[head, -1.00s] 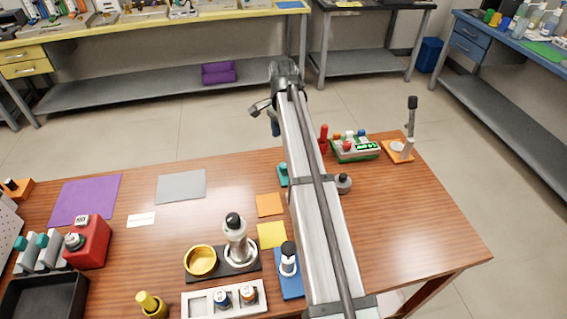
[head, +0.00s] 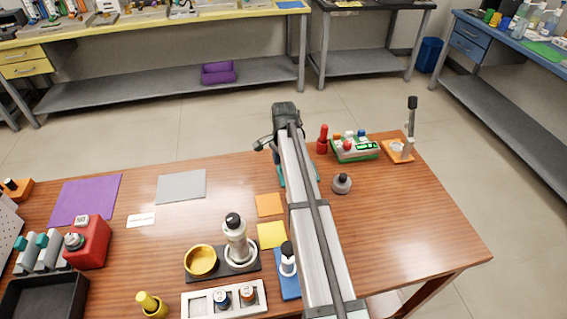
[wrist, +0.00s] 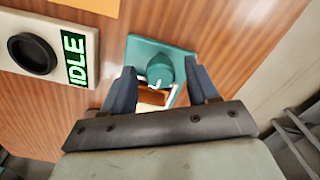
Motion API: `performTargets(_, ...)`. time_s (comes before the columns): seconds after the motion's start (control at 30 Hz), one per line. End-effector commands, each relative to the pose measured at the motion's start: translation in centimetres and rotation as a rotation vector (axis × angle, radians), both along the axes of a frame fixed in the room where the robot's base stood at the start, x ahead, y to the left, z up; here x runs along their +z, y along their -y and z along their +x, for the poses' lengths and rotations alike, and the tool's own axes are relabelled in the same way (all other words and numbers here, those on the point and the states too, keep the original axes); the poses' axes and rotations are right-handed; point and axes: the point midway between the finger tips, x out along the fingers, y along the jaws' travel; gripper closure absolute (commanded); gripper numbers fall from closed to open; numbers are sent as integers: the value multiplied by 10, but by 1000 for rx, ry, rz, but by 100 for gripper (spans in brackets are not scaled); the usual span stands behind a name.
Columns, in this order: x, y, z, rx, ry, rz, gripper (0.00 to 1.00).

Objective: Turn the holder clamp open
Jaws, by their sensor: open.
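The teal holder (wrist: 143,48) shows in the wrist view with a round teal clamp knob (wrist: 161,70) on it. A white mark shows on the knob's lower part. My gripper (wrist: 158,75) is open, with one dark finger on each side of the knob. The left finger appears close to the knob's left side; I cannot tell whether either finger touches it. A white and reddish-brown part shows below the knob, partly hidden by my gripper. In the head view my arm hides most of the holder (head: 282,177), and only teal edges show.
A white device (wrist: 28,50) with a black round button and a green "IDLE" display sits left of the holder. An orange mat (head: 268,205) lies nearby. A grey knobbed weight (head: 342,183), red bottle (head: 322,140) and green device (head: 354,148) stand right of my arm.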

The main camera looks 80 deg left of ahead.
Motion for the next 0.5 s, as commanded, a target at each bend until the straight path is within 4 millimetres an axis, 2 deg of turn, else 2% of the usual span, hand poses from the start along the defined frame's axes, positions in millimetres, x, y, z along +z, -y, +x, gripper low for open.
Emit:
performTargets(0.2,0,0,0,0,0,0,41)
performTargets(0.5,0,0,0,0,0,0,69)
